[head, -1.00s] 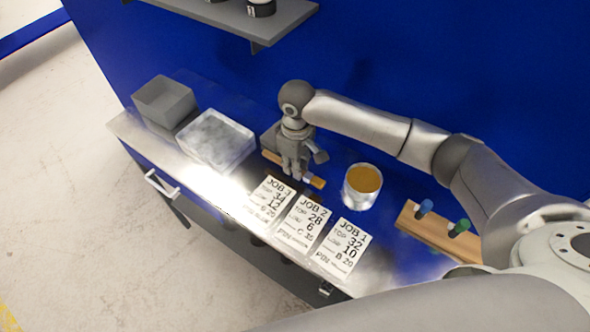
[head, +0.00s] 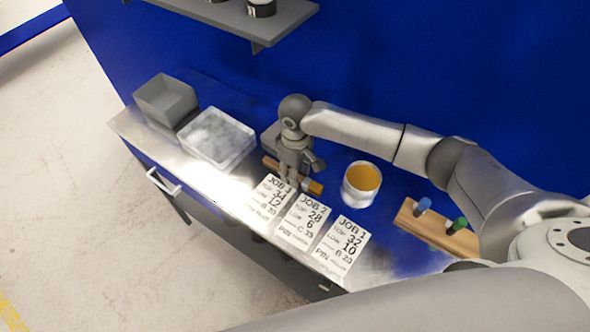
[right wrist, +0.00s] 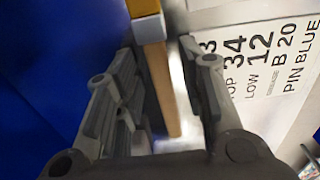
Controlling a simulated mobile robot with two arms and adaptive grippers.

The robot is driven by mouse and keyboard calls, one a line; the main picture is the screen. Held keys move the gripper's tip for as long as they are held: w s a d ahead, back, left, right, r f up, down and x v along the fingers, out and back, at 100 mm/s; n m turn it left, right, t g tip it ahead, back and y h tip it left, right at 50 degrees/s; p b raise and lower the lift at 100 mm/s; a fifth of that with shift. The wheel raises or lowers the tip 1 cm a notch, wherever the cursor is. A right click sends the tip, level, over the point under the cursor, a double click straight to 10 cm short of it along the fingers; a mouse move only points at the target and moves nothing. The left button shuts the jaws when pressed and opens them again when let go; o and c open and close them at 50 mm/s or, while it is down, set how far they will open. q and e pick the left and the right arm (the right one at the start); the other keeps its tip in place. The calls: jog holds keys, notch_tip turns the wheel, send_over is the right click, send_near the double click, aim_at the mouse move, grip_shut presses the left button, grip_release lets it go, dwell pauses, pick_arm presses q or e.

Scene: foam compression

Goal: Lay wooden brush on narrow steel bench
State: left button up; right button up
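The wooden brush (head: 314,187) shows in the head view as an orange-brown stick with a pale band, low over the narrow steel bench (head: 222,183), behind the job cards. Whether it touches the bench top is unclear. My right gripper (head: 291,181) points down over the brush's middle and hides part of it. In the right wrist view, the brush handle (right wrist: 160,85) runs between the fingers of my right gripper (right wrist: 172,100). The fingers stand apart, with a bright gap between the handle and the right finger. My left gripper is not in view.
Job cards (head: 306,220) lie along the bench front. A tin with amber contents (head: 360,185) stands right of the brush, and a wooden block with blue and green pegs (head: 437,232) farther right. A white tray (head: 217,138) and grey bin (head: 165,100) stand left. A shelf (head: 270,28) hangs above.

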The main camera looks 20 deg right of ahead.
notch_tip(320, 180, up, 12)
jog(key=b, duration=0.2)
jog(key=shift+r, duration=0.15)
dwell(0.5)
